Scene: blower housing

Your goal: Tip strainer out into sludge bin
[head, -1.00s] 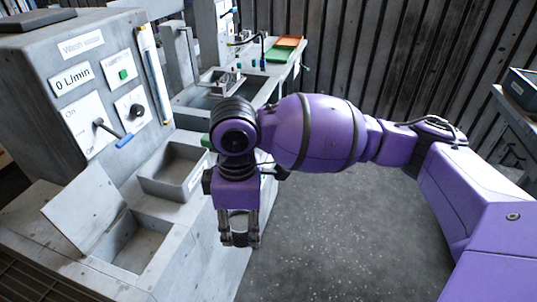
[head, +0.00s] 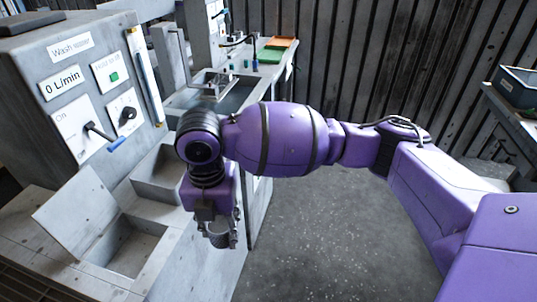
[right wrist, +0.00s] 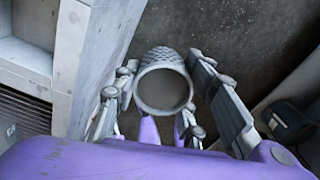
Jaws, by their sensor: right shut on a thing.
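My right gripper (head: 219,236) is shut on the strainer (head: 222,241), a small grey cup with a mesh-like wall. It hangs beside the front of the grey washing unit, over or near its edge. In the right wrist view, the strainer (right wrist: 163,90) sits between the two fingers (right wrist: 160,100), its round mouth facing the camera. The inside looks plain grey; I cannot tell what is in it. An open compartment with a raised lid (head: 128,246) lies left of the gripper. No label shows which container is the sludge bin. My left gripper is not in view.
A grey box (head: 158,178) stands behind the open compartment. The panel (head: 85,90) with a blue-tipped lever rises at the left. A sink (head: 228,92) and green and orange trays (head: 275,50) lie farther back. Open floor (head: 330,240) is at the right.

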